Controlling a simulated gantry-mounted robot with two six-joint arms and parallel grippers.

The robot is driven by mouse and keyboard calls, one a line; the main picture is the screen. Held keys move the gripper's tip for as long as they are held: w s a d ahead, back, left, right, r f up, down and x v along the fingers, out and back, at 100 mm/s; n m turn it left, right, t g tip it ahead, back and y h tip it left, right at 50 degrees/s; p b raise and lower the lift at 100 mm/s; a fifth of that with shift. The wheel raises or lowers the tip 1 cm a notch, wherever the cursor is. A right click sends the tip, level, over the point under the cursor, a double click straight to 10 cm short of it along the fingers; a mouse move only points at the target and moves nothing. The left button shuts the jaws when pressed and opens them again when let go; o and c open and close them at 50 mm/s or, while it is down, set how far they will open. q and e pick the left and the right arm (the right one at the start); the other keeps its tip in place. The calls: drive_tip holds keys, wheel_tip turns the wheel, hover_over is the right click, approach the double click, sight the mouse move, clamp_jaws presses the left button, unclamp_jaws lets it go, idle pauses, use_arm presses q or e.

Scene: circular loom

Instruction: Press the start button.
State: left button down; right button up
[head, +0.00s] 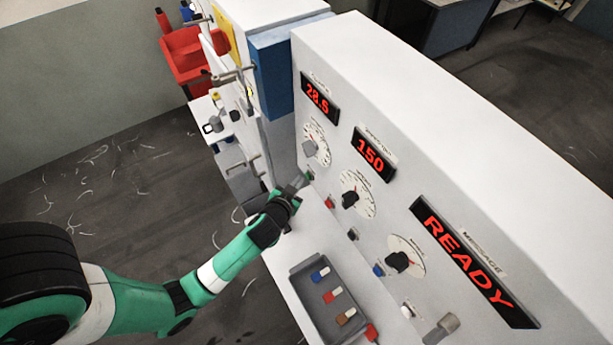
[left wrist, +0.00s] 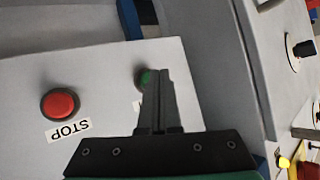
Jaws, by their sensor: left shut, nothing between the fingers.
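A green button (left wrist: 142,78) sits on the pale panel in the left wrist view, partly hidden behind my fingers. It also shows as a small green spot in the head view (head: 310,175). A red button (left wrist: 60,103) with a STOP label (left wrist: 68,130) is to its left in the left wrist view; the label reads upside down. My left gripper (head: 301,181) is shut and empty, its fingertips close to the green button. I cannot tell whether they touch it. My right gripper is out of view.
The panel carries several dials and red displays, one reading READY (head: 472,258). A grey tray (head: 322,318) with small coloured pieces lies on the white ledge below. A red bin (head: 188,55) is at the back left.

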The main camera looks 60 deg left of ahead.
use_arm(q)
drive_tip(key=shift+w, duration=0.45)
idle(0.4)
drive_tip(key=shift+s, duration=0.85)
